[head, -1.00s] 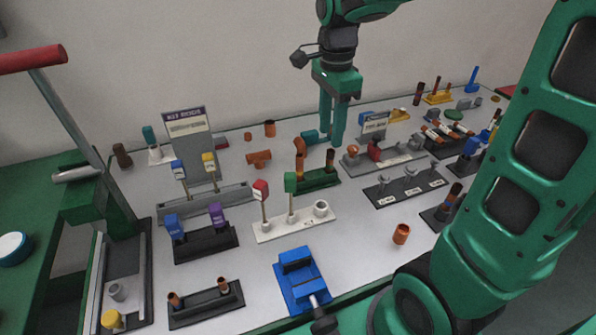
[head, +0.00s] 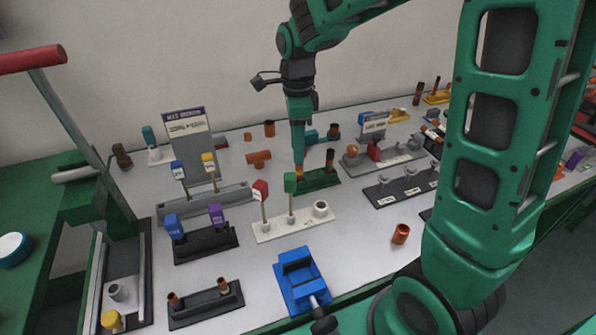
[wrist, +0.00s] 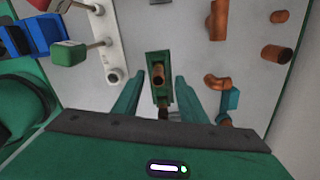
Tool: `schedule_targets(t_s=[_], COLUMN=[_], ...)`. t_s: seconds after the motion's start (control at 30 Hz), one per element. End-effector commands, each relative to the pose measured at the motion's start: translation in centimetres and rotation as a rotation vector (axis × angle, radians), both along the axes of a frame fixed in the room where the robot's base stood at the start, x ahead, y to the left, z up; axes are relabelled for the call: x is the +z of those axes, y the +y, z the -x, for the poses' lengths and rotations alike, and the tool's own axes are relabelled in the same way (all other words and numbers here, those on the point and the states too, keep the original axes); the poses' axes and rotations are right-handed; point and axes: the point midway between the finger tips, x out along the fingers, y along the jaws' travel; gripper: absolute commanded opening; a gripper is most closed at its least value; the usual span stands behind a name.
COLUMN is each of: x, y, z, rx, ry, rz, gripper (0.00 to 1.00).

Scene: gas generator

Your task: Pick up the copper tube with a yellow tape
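The copper tube with yellow tape (head: 299,173) stands upright at the left end of a green holder (head: 320,180). The yellow band shows low on it in the head view. A darker-topped tube (head: 330,157) stands at the holder's right end. My gripper (head: 298,158) points down over the left tube. In the wrist view my gripper (wrist: 155,84) is open, one finger on each side of the holder. The copper tube's open end (wrist: 158,72) shows between the fingertips, with a gap on both sides. The wrist view does not show the tape.
A white stand with red and green tags (head: 295,228) is in front. A copper tee (head: 258,158) lies to the left. A copper elbow (wrist: 215,80) and a teal part (wrist: 231,99) lie close behind the holder. A grey stand (head: 385,162) is to the right.

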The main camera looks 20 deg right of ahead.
Motion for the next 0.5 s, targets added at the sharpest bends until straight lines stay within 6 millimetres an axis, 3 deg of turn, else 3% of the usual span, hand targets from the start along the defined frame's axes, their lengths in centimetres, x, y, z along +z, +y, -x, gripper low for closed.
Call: schedule_targets(t_s=[0.3,0.5], x=[-4.1,-4.6], y=[-0.4,-0.4], z=[0.3,0.3], rx=[0.001,0.001], ry=[0.002,0.001], rz=[0.0,0.0], gripper=[0.38,0.38])
